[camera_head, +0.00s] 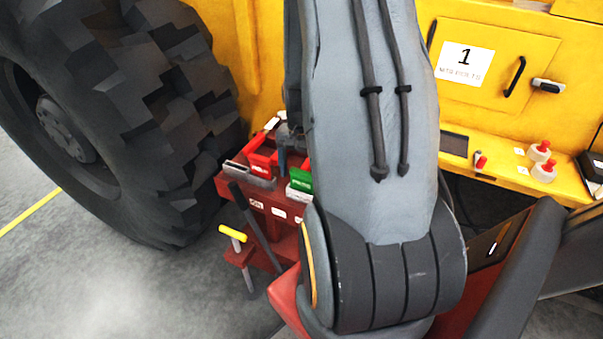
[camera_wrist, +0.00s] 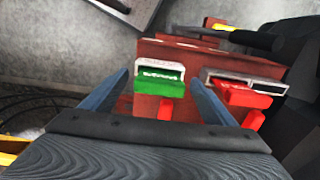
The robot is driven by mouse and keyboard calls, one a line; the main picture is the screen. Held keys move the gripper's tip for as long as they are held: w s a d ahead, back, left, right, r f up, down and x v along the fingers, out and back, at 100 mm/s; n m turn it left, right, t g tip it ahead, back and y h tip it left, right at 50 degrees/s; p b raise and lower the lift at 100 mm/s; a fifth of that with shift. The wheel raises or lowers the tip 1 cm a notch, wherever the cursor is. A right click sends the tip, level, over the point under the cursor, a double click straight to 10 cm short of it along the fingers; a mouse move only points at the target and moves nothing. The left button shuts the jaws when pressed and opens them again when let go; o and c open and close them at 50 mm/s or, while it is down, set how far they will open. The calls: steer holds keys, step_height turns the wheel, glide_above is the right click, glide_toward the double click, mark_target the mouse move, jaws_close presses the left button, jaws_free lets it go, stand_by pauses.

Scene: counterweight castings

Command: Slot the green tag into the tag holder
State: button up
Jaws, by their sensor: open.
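The green tag (camera_wrist: 158,84) has a white lettered strip and lies on the red stand between and beyond my gripper's fingers in the wrist view. It also shows in the head view (camera_head: 300,180), beside my arm. A pale metal frame (camera_wrist: 160,66) borders its far edge; I cannot tell whether the tag sits inside it. A grey slotted holder (camera_wrist: 247,82) is to the right, with a red tag (camera_wrist: 240,96) by it. My gripper (camera_wrist: 159,77) is open, with a blue finger on each side of the green tag. Contact with it is not clear. My arm hides most of the gripper in the head view.
The red stand (camera_head: 256,197) is beside a big black tyre (camera_head: 150,110). A yellow-handled tool (camera_head: 233,234) is at its front left. A yellow panel (camera_head: 480,65) marked 1 and a ledge with red knobs (camera_head: 541,151) are on the right. Grey floor lies open at left.

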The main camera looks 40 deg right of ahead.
step_height(320, 180, up, 8)
steer(key=shift+f+b, duration=0.2)
steer(key=shift+b, duration=0.55)
step_height(320, 180, up, 7)
steer(key=p, duration=0.6)
steer(key=shift+a, duration=0.1)
stand_by(0.3)
steer(key=s+a+n+b, duration=0.1)
steer(key=a+n+b, duration=0.2)
steer(key=a, duration=0.9)
steer(key=s+a+f+n+t+b, duration=0.1)
steer(key=a+n+b, duration=0.2)
steer(key=a+n, duration=0.7)
steer(key=shift+s+a+n, duration=0.25)
steer(key=shift+a+n, duration=0.05)
steer(key=shift+a, duration=0.6)
